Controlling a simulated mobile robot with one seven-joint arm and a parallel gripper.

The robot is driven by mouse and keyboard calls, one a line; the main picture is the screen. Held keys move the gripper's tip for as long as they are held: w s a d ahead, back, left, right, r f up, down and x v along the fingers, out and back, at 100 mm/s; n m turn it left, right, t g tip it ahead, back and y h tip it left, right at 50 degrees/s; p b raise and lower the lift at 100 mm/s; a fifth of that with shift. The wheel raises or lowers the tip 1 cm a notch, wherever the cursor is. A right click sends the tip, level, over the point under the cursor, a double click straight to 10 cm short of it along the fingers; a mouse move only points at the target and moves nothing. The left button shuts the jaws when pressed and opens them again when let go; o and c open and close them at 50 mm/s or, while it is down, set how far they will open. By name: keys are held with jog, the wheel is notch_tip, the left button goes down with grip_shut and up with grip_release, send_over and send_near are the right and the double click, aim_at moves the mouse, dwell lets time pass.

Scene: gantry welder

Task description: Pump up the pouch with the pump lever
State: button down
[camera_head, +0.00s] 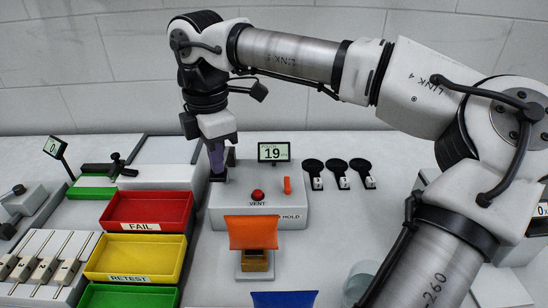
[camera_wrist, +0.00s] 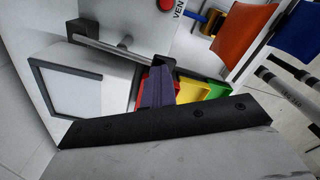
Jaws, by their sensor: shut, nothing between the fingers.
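The pump is a light grey box (camera_head: 262,212) with a red VENT button (camera_head: 258,195), an orange switch (camera_head: 287,185) and a display (camera_head: 274,152) reading 19. The orange pouch (camera_head: 252,232) stands in front of it, above a small yellowish block; it also shows in the wrist view (camera_wrist: 243,35). My gripper (camera_head: 217,172) points down at the box's left back corner, shut and empty. In the wrist view, its fingertips (camera_wrist: 158,75) are at the black end of a metal bar (camera_wrist: 110,50), which appears to be the pump lever. I cannot tell whether they touch it.
Red FAIL (camera_head: 147,210), yellow RETEST (camera_head: 135,257) and green (camera_head: 128,296) trays line the left. Several black round-headed pieces (camera_head: 336,166) lie right of the box. A blue pouch (camera_head: 284,299) is at the front. My arm spans the right side.

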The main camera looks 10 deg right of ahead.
jog(key=shift+f+b, duration=0.75)
jog(key=shift+f, duration=0.45)
notch_tip(320, 180, up, 6)
jog(key=p, duration=0.4)
jog(key=shift+f, duration=0.3)
jog(key=shift+f+b, duration=2.15)
jog(key=shift+f, duration=0.65)
notch_tip(320, 180, up, 6)
jog(key=p, duration=0.4)
jog(key=shift+f+p, duration=0.1)
jog(key=shift+p, duration=0.2)
jog(key=shift+f, duration=0.1)
jog(key=shift+f, duration=0.1)
